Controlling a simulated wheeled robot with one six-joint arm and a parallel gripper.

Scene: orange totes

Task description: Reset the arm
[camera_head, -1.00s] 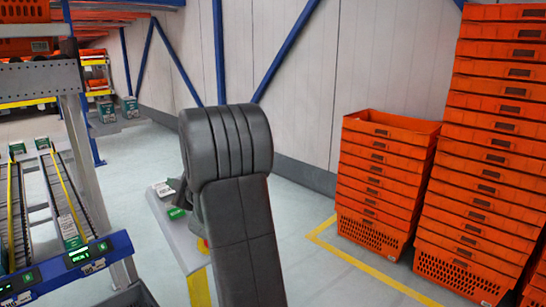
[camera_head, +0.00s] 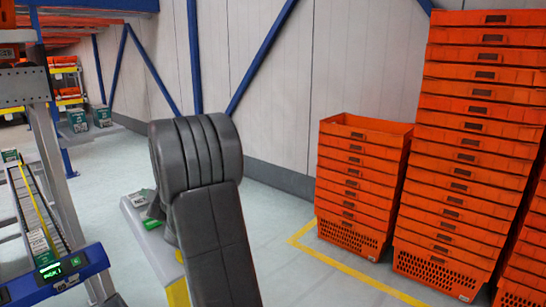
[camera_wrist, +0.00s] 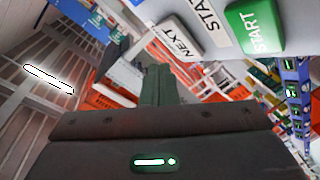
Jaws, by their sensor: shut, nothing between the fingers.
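My gripper (camera_wrist: 157,85) shows in the wrist view as two dark fingers close together, shut and empty, in front of its dark body. Above the fingers are a white NEXT button (camera_wrist: 178,40) and a green START button (camera_wrist: 254,28) on a light panel; the gripper appears apart from them. In the head view my dark grey arm stands in the middle, and its links hide most of my gripper.
Tall stacks of orange totes (camera_head: 365,180) stand on the right behind a yellow floor line (camera_head: 345,268). A light panel (camera_head: 150,240) stands just left of my arm. A conveyor rack (camera_head: 40,215) is at far left. Open floor lies behind.

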